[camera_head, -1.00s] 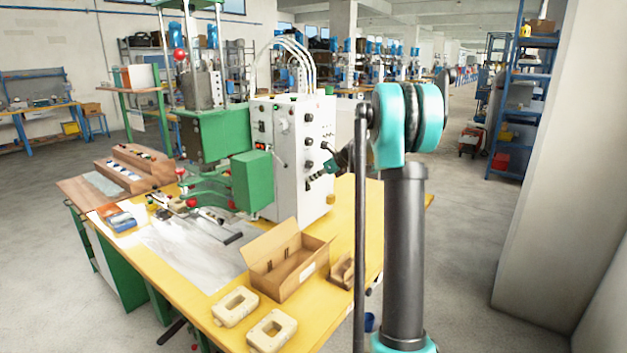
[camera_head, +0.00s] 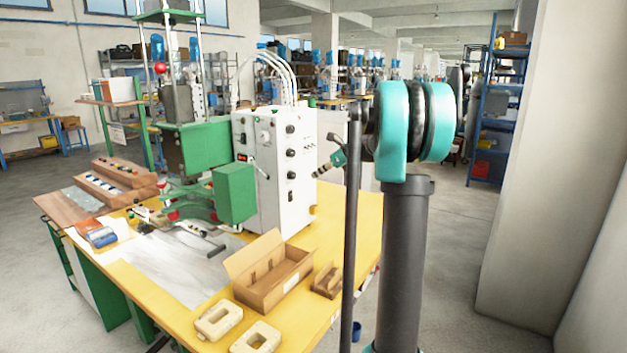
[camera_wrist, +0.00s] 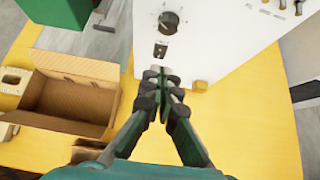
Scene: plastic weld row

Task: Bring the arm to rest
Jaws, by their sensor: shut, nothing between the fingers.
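My gripper (camera_wrist: 160,76) is shut and empty in the wrist view, its green and black fingers meeting at the tips. It hangs over the yellow bench top, with the white control box just beyond the tips. In the head view my gripper (camera_head: 326,167) shows small at the right side of the white control box (camera_head: 285,166). Part of it is hidden behind my own arm. I cannot tell whether the fingertips touch the box.
An open cardboard box (camera_head: 265,288) and a smaller one (camera_head: 327,281) stand on the yellow bench (camera_head: 345,222). Two cream blocks (camera_head: 219,320) lie at the front edge. The green welding machine (camera_head: 236,193) is left of the control box. A pale wall (camera_head: 545,190) rises at right.

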